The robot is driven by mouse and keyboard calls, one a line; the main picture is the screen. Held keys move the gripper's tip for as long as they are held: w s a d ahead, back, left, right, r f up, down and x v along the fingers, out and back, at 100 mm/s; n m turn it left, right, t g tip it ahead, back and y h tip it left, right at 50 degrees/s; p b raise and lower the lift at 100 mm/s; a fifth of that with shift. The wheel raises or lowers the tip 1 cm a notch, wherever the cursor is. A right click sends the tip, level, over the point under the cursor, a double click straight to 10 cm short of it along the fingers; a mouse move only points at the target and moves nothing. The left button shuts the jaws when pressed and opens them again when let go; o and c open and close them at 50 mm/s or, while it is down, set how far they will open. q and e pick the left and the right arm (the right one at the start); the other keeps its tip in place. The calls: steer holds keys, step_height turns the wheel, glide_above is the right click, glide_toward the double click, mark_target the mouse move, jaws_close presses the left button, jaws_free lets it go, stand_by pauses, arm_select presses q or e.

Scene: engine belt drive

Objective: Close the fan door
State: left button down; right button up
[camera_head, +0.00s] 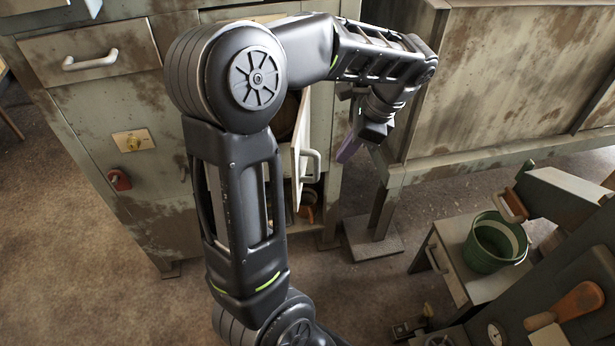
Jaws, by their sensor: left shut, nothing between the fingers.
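The fan door (297,155) is a pale panel on the front of the worn grey-green cabinet (165,210). It stands open, sticking out toward me and seen almost edge-on. Its pale bar handle (314,164) is on its right side. My left arm crosses in front and hides part of the door and the opening. My left gripper (349,150), with purple fingers, is shut and empty to the right of the handle, apart from it in the picture. My right gripper is not in view.
A drawer (92,55) with a handle, a yellow switch plate (134,140) and a red knob (118,180) are on the cabinet front. A rusty panel (500,80) stands at right. A green bucket (494,243) sits on a small bench at lower right. Open floor lies at lower left.

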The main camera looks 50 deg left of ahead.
arm_select(q)
steer(key=shift+s, duration=0.3)
glide_above(298, 190)
steer(key=w+d, duration=0.1)
steer(key=d, duration=0.1)
step_height(298, 190, down, 9)
steer(key=shift+f, duration=0.15)
stand_by(0.5)
